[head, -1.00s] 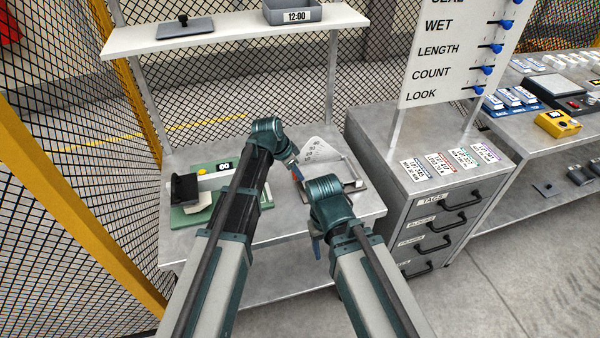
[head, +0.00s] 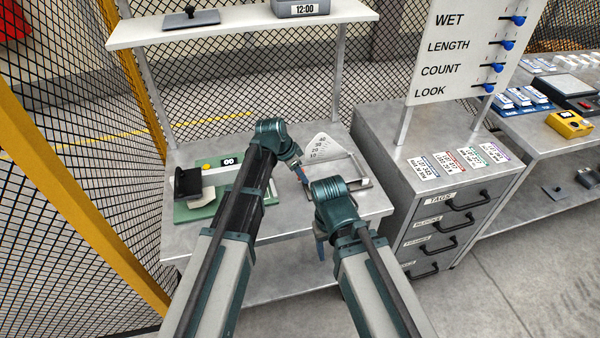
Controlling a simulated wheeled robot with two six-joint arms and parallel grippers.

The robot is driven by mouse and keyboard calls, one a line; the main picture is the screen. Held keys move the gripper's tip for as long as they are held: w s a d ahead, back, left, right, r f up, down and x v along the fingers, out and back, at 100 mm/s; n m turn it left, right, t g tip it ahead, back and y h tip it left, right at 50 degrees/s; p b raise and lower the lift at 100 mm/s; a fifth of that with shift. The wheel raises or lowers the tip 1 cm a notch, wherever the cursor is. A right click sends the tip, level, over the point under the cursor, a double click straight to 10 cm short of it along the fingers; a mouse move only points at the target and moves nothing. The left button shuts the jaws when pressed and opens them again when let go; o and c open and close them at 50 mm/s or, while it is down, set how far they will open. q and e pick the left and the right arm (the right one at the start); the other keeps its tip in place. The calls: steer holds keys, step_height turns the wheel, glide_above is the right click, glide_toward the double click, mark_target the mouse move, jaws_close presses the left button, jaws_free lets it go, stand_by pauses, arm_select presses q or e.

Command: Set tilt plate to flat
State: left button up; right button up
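The tilt plate (head: 349,167) is a grey metal piece on the bench, right of centre, partly hidden by my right wrist. Beside it stands a pale fan-shaped scale (head: 320,147) with small angle numbers. The plate's exact angle is too small and covered to read. My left gripper (head: 301,174) points down right at the near left side of the tilt plate, below the scale. Its fingertips are small and I cannot tell whether they touch it. My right gripper (head: 320,250) hangs at the bench's front edge, mostly hidden behind its own wrist.
A green-based device (head: 190,213) with a black holder and a "00" display stands left on the bench (head: 285,225). A shelf (head: 240,30) runs above. A drawer cabinet (head: 440,225) with tags on top stands right. Mesh fence closes the left and back.

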arm_select(q)
steer(key=shift+s+d+r, duration=0.1)
steer(key=shift+r, duration=0.05)
steer(key=shift+s+r+p, duration=0.1)
steer(key=shift+r+p, duration=0.4)
steer(key=shift+p, duration=0.15)
steer(key=p+v, duration=1.1)
steer(key=v, duration=0.1)
steer(key=shift+a+r, duration=0.2)
steer(key=shift+a, duration=0.2)
